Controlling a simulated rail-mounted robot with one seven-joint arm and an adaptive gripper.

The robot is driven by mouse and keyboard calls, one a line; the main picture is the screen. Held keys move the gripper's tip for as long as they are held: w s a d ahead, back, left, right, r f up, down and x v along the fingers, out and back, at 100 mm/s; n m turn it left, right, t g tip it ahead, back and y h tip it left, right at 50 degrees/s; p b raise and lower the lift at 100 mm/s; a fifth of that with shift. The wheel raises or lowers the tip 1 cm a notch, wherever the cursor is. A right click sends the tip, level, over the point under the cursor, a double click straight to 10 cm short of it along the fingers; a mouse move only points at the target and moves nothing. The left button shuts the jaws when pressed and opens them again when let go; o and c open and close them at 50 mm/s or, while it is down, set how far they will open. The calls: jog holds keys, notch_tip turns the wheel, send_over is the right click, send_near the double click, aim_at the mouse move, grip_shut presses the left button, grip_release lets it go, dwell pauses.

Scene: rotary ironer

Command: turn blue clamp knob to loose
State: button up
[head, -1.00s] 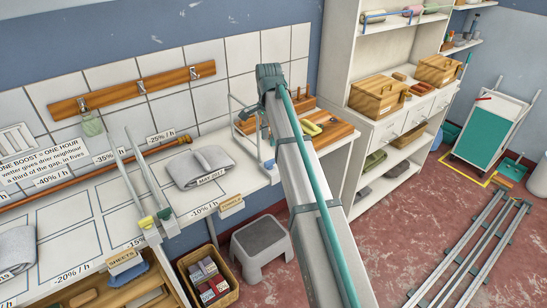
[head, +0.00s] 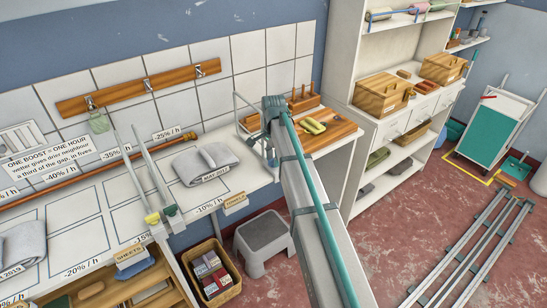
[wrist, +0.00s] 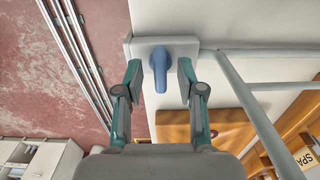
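The blue clamp knob (wrist: 160,68) shows in the wrist view as a lever-like handle on a pale grey block (wrist: 139,48) at the table's edge. Its long end points down in the picture. My gripper (wrist: 160,80) is open, with one teal-and-grey finger on each side of the knob and visible gaps between. In the head view my gripper (head: 270,152) hangs at the right end of the white table, mostly hidden by my arm. The knob cannot be made out clearly there.
A grey frame of rods (wrist: 235,80) runs from the block beside the fingers. A wooden board (head: 335,130) with yellow items lies close by. A folded grey cloth (head: 205,163) lies to the left. A grey stool (head: 263,238) stands below on the red floor.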

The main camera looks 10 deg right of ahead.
grip_shut()
jog(key=shift+n, duration=0.4)
jog(key=n, duration=1.7)
dwell(0.6)
